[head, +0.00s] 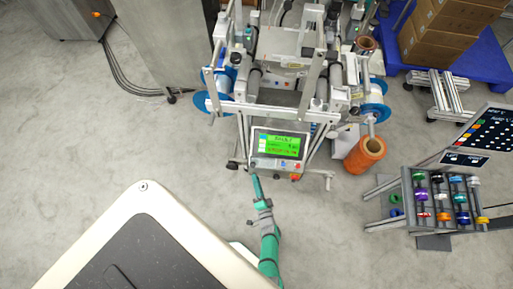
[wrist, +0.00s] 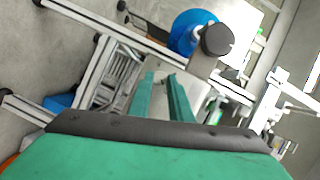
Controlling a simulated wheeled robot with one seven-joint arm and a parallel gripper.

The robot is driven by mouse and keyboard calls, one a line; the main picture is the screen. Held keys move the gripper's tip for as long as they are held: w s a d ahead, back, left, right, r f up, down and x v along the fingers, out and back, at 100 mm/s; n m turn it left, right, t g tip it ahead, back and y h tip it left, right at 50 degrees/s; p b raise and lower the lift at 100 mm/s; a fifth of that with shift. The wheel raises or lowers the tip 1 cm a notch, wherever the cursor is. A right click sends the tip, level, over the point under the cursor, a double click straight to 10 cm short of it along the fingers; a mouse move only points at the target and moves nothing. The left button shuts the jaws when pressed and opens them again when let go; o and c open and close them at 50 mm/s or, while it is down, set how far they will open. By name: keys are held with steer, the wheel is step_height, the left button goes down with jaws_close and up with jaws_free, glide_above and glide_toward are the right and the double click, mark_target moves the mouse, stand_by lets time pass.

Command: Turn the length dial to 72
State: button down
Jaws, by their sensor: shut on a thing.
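The control panel (head: 279,147) on the front of the machine has a lit green screen (head: 279,144), whose figures are too small to read. A row of buttons and knobs (head: 283,164) lies below it. My gripper (head: 253,170) reaches up to the panel's lower left corner, where it is shut on the length dial. The dial itself is hidden by the fingers, and its setting cannot be read. In the wrist view, the two teal fingers (wrist: 160,80) stand a little apart, with their tips against the pale panel area.
The machine's frame (head: 285,112) carries blue reels (head: 222,103) at its sides. An orange roll (head: 366,153) stands to the right. A rack of coloured spools (head: 443,198) is further right. Bare grey floor (head: 120,150) lies to the left.

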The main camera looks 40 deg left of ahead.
steer(key=shift+d, duration=0.1)
stand_by(0.4)
steer(key=c, duration=1.6)
jaws_free()
steer(key=v, duration=1)
steer(key=shift+s+d+f, duration=0.1)
steer(key=shift+s+d, duration=0.15)
steer(key=shift+d, duration=0.1)
